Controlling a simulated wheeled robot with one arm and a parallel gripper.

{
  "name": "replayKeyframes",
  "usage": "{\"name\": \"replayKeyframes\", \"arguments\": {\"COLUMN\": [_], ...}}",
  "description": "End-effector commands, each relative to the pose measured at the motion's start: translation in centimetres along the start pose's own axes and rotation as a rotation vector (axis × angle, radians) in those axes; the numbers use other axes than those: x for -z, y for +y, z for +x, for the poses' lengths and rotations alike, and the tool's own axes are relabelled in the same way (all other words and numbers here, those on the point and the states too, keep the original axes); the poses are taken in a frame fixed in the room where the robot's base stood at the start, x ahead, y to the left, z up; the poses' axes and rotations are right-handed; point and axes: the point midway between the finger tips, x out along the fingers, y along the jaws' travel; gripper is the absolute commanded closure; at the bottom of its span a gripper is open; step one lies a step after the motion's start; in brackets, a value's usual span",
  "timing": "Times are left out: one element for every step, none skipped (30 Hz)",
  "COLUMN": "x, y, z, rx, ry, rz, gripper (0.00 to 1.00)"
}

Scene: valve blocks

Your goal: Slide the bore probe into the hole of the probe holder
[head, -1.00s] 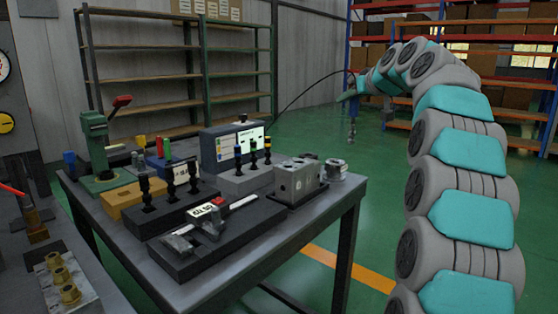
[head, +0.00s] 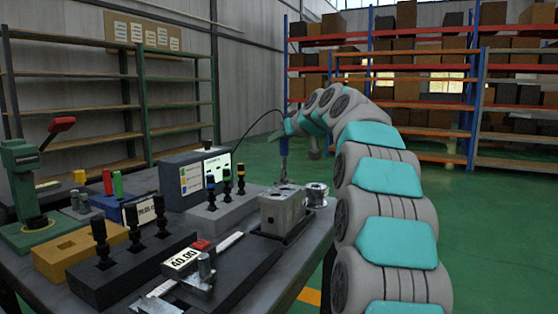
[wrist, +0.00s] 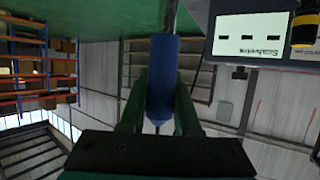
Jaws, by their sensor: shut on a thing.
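My gripper (head: 283,134) is shut on the blue bore probe (head: 284,147), which hangs upright with its tip down. The probe appears above and behind the grey valve block (head: 282,208); its gap to the table is unclear. In the wrist view, the probe (wrist: 162,80) sits between the green fingers (wrist: 160,105). I cannot tell for sure which piece is the probe holder. An orange-yellow block with holes (head: 72,255) stands on the left, and a round metal piece with a top hole (head: 316,191) stands right of the valve block.
A display box (head: 194,178) stands behind a grey rack (head: 214,216) of ring-marked gauges. A dark rack (head: 128,275) holds black-handled gauges. A green press (head: 28,190) stands at left. A black cable (head: 262,118) arcs to my gripper. Floor right of the table is open.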

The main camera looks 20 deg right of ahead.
Motion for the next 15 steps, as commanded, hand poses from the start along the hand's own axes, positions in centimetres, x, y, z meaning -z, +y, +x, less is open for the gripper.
{"name": "replayKeyframes", "arguments": {"x": [-0.7, -1.1, -1.7, -2.1, -2.6, -3.1, -3.4, -3.5, -3.5, -3.4, -3.4, -3.3, -3.3, -3.3, -3.3], "y": [0.0, 0.0, 0.0, 0.0, 0.0, -0.1, -0.1, -0.1, -0.1, -0.1, -0.1, -0.1, -0.1, -0.1, -0.1], "z": [0.2, 0.4, 0.6, 0.8, 1.0, 1.2, 1.4, 1.4, 1.4, 1.4, 1.4, 1.3, 1.3, 1.3, 1.3], "rx": [-0.001, -0.001, -0.002, -0.001, -0.001, 0.0, 0.001, 0.001, 0.001, 0.001, 0.001, 0.001, 0.001, 0.0, 0.0], "ry": [0.001, 0.001, 0.001, 0.001, 0.0, -0.001, -0.001, -0.001, -0.001, -0.001, 0.0, 0.0, 0.0, 0.0, 0.0], "rz": [0.0, -0.001, -0.001, -0.001, -0.001, 0.0, 0.0, 0.0, -0.001, -0.001, -0.001, -0.001, -0.001, -0.001, -0.001], "gripper": [1.0, 1.0, 1.0, 1.0, 1.0, 1.0, 1.0, 1.0, 1.0, 1.0, 1.0, 1.0, 1.0, 1.0, 1.0]}}
